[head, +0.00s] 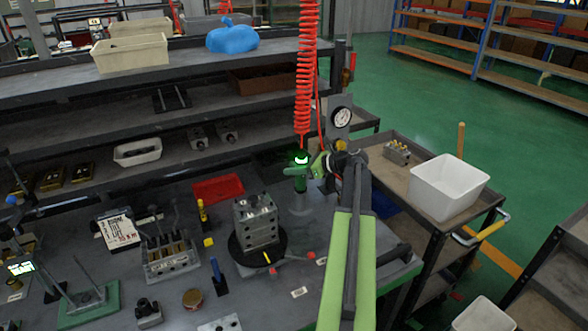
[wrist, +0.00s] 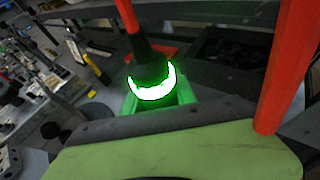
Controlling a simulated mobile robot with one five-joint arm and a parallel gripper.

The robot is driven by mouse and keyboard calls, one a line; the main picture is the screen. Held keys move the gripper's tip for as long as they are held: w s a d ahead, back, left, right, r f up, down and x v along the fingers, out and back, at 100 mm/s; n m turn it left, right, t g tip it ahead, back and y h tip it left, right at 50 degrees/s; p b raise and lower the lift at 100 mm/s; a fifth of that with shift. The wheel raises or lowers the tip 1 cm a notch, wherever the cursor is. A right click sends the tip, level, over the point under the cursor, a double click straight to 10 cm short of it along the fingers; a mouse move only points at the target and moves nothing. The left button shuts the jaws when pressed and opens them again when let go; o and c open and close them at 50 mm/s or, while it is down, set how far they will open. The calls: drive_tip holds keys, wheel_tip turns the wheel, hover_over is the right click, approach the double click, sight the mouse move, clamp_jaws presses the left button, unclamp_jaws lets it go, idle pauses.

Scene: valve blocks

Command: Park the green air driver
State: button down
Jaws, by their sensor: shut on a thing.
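The green air driver (head: 301,172) stands upright above the right back part of the bench, under a red coiled hose (head: 305,80). A bright white-green ring glows near its top. My gripper (head: 306,172) is shut on the driver from the right. In the wrist view the driver's dark top and glowing ring (wrist: 152,84) show, with a red hose running up from it. Its lower end is hidden there. In the head view a pale round shape lies below the driver, and I cannot tell whether they touch. No parking holder can be made out for certain.
A valve block (head: 256,222) stands on a black round plate left of my arm. A red tray (head: 218,188) lies behind it. A gauge (head: 341,117) on a grey plate stands close behind my gripper. A cart with a white bin (head: 447,187) is at the right.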

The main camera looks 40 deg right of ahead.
drive_tip(key=shift+f, duration=0.25)
drive_tip(key=c, duration=0.9)
unclamp_jaws()
drive_tip(key=shift+s, duration=0.1)
drive_tip(key=p+v, duration=0.6)
drive_tip(key=v, duration=1.1)
drive_tip(key=shift+s, duration=0.15)
